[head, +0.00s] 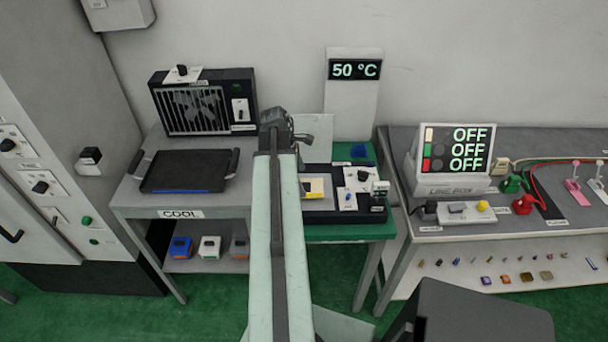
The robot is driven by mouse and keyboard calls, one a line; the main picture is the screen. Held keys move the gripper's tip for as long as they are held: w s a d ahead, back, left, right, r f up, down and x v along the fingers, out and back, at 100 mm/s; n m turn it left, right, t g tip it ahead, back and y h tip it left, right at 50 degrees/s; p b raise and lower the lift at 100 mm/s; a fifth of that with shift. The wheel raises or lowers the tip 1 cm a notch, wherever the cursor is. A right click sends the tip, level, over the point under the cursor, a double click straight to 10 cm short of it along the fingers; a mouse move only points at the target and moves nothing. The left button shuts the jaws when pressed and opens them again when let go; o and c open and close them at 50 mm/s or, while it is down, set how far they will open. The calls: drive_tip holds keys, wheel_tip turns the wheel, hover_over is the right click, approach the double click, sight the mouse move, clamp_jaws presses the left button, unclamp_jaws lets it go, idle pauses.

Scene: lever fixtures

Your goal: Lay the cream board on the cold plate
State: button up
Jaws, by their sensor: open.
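A cream board with a yellow patch (313,187) lies on the black unit (318,217) on the green table, partly hidden by my arm. A black plate with side handles and a blue front strip (185,170) sits on the grey table labelled COOL; it looks like the cold plate, and nothing lies on it. My gripper (276,122) is above and behind the gap between the two tables, apart from both. It is open and looks empty, though its fingertips are small and hard to make out.
A black fan-like box (204,103) stands behind the black plate. A pale upright panel (318,135) and a display reading 50 °C (355,69) stand behind the black unit. The right bench (400,180) holds an OFF display (455,150) and levers.

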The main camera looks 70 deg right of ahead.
drive_tip(key=p+v, duration=0.6)
drive_tip(key=v, duration=0.2)
drive_tip(key=shift+r+p, duration=0.35)
drive_tip(key=shift+p, duration=0.05)
drive_tip(key=shift+w+a, duration=0.15)
drive_tip(key=w+a+m+t, duration=0.2)
drive_tip(key=w+a, duration=2.1)
drive_tip(key=w, duration=0.1)
drive_tip(key=w+a+m, duration=0.1)
drive_tip(key=w+a, duration=0.2)
drive_tip(key=a, duration=1.2)
drive_tip(key=w+a+f+m+t+y, duration=0.1)
drive_tip(key=w+a, duration=0.3)
drive_tip(key=a, duration=1.2)
drive_tip(key=shift+a, duration=0.3)
drive_tip(key=shift+w+f, duration=0.1)
